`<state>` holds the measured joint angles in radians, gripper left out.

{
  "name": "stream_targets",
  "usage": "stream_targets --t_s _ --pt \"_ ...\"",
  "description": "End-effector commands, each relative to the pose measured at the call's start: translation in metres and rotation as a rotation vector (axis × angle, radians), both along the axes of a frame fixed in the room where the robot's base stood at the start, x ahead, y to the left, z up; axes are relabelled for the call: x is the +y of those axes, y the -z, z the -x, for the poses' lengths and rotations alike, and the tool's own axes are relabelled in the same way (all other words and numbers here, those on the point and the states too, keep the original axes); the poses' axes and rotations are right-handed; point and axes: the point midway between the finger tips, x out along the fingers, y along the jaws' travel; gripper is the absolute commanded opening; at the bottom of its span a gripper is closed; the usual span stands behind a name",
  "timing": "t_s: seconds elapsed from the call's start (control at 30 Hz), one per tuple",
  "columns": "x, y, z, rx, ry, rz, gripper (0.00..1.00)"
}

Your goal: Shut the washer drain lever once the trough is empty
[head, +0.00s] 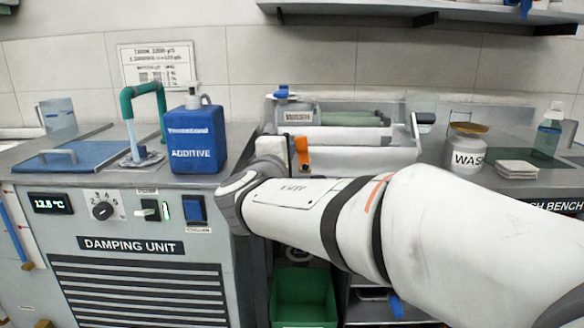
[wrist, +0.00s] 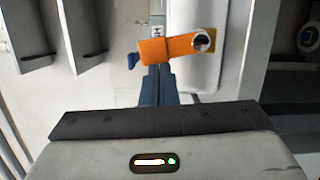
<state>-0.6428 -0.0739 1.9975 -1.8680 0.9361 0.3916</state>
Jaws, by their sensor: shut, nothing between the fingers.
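The orange drain lever (head: 302,155) shows at the front of the washer trough (head: 350,158), just beyond my wrist. In the wrist view the orange lever (wrist: 172,49) lies nearly crosswise, with a round metal end at its right. My gripper (wrist: 157,72) is shut and empty, its dark blue fingers pointing at the lever's left half. The fingertips overlap the lever's lower edge in the picture; I cannot tell whether they touch it. The head view shows white rollers in the trough, but my arm hides part of its front, and I cannot tell whether water is inside.
A blue additive canister (head: 195,138) and a running green tap (head: 128,100) stand left on the damping unit (head: 130,215). A white wash jar (head: 467,150) stands right. A green bin (head: 303,297) sits below my arm. A shelf (head: 430,14) hangs above.

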Motion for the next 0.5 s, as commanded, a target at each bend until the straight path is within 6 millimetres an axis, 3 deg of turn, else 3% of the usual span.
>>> stream_targets --t_s 0.33,0.5 --pt "0.007 0.000 0.001 0.000 -0.007 0.007 0.00" --pt "0.030 0.004 0.000 0.000 -0.002 0.005 0.00"
